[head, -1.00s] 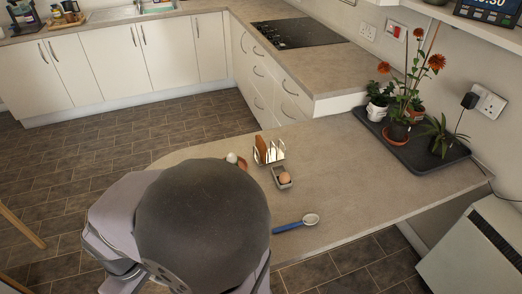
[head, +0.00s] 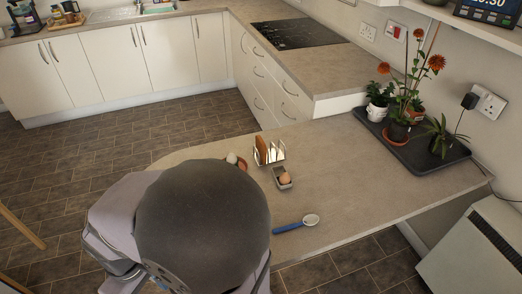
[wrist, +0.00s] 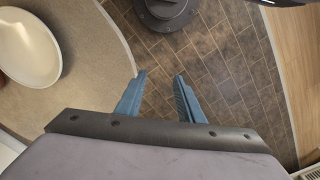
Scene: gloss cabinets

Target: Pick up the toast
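The toast (head: 261,150) is a brown slice standing upright in a metal toast rack (head: 280,151) on the worktop, in the head view. My arm hides part of the worktop just in front of it. My gripper (wrist: 158,92) shows in the wrist view with its two blue fingers apart and nothing between them. It points down over the worktop edge and the tiled floor. The toast is not in the wrist view, and the gripper is hidden in the head view.
A small grey holder with an egg (head: 285,177) stands by the rack. A blue-handled spoon (head: 297,224) lies nearer. A tray of potted plants (head: 409,145) stands at right. A white dish (wrist: 30,45) is at left in the wrist view.

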